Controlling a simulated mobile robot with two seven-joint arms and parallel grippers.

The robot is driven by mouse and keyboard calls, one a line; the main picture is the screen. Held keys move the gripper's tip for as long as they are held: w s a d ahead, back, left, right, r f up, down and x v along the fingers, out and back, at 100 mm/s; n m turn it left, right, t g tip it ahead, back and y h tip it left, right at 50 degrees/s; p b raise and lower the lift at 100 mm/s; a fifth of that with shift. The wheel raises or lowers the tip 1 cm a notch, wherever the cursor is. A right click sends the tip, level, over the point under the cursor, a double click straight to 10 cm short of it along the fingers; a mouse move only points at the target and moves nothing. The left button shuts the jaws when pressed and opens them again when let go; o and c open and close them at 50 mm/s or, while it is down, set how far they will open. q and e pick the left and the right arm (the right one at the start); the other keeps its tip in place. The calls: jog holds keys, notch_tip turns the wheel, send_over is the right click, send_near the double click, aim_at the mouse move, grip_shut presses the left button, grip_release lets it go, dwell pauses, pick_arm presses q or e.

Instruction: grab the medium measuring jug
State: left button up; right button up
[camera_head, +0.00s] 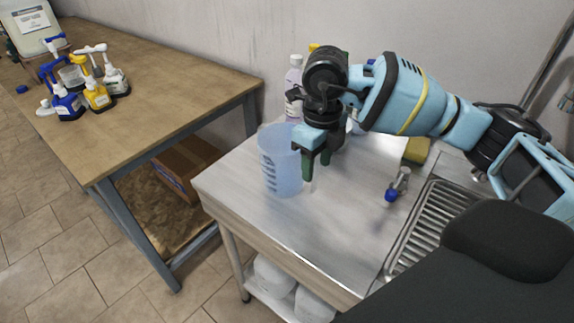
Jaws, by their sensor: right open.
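A translucent blue measuring jug (277,168) with dark graduation marks stands upright on the steel worktop (300,225), near its left back part. My right gripper (316,168) points down at the jug's right side, its green-tipped fingers apart. The near finger overlaps the jug's right edge in the picture; I cannot tell whether it touches the wall. The gripper covers the jug's upper right side, and no handle can be made out. My left gripper is not in view.
A small blue-ended item (397,185) lies right of the gripper, near the ribbed sink drainer (420,228). Pump bottles (97,92) stand on the wooden table (150,95) at left. The front worktop is clear.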

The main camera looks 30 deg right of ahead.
jog(key=f, duration=0.4)
jog(key=shift+w+d+f, duration=0.15)
jog(key=shift+d+f, duration=0.05)
grip_shut()
